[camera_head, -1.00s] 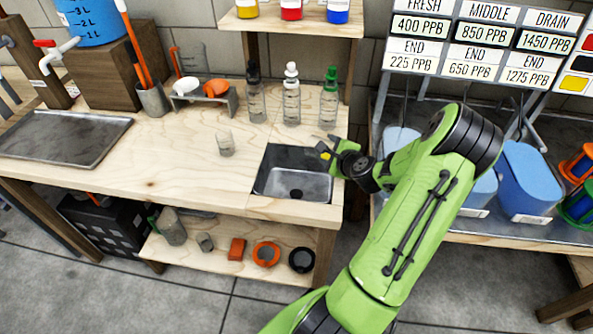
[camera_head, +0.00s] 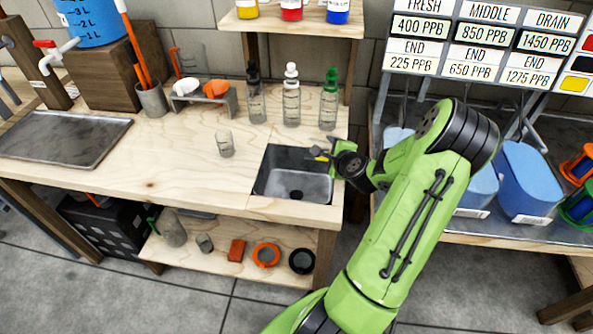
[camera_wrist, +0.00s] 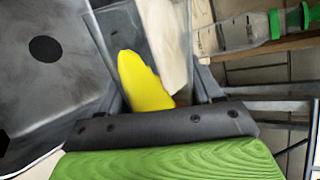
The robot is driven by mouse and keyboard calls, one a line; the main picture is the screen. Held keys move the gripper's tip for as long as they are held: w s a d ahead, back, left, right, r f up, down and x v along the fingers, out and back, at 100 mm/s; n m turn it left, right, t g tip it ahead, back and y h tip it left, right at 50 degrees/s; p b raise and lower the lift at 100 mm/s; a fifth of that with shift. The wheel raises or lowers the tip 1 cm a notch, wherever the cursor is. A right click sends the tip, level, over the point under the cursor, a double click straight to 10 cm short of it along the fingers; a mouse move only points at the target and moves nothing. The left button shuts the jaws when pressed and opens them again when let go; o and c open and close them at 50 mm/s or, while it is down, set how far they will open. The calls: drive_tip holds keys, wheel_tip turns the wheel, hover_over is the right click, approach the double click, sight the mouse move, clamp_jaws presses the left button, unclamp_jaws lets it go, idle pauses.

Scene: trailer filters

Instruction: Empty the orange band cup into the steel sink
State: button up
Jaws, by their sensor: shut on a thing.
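The steel sink (camera_head: 268,186) is set into the right end of the wooden bench, with a dark round drain in its floor. My gripper (camera_head: 325,155) is over the sink's back right corner. In the wrist view it is shut on a clear cup (camera_wrist: 120,30), with a finger on each side. Bright yellow contents (camera_wrist: 143,82) show inside the cup. The cup appears tilted, but how far is hard to tell. No orange band shows on it. The sink's grey floor (camera_wrist: 75,90) fills the left of the wrist view, and I see no yellow on it.
A small clear cup (camera_head: 225,144) stands on the bench left of the sink. Several bottles, one green-capped (camera_head: 328,103), stand behind the sink. A rack (camera_head: 208,104) holds a white and an orange item. Blue bins (camera_head: 528,182) stand on the right table.

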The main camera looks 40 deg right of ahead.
drive_tip(key=shift+w+a+f+n+g+h, duration=0.15)
drive_tip(key=shift+w+a+n+g+h, duration=0.15)
drive_tip(key=shift+a+n+g+h, duration=0.15)
idle(0.7)
drive_tip(key=shift+w+a+r+n+g+h+p, duration=0.1)
drive_tip(key=shift+r+n+g+h+p, duration=0.2)
drive_tip(key=shift+r+n+p, duration=0.35)
idle(1.0)
drive_tip(key=shift+w+a+f+n+g+h, duration=0.15)
drive_tip(key=shift+f+n+g+h, duration=0.1)
drive_tip(key=shift+f+n+h, duration=0.15)
idle(1.1)
drive_tip(key=shift+w+a+r+n+g+h, duration=0.1)
drive_tip(key=shift+a+r+n+g+h, duration=0.2)
drive_tip(key=shift+r+n+h, duration=0.2)
idle(0.9)
drive_tip(key=shift+w+a+r+n+g+h+b, duration=0.2)
drive_tip(key=shift+r+n+h+b, duration=0.25)
drive_tip(key=shift+b, duration=0.9)
drive_tip(key=shift+w+a+r+n+g+h+b, duration=0.25)
drive_tip(key=shift+n+b, duration=0.2)
drive_tip(key=shift+b, duration=0.85)
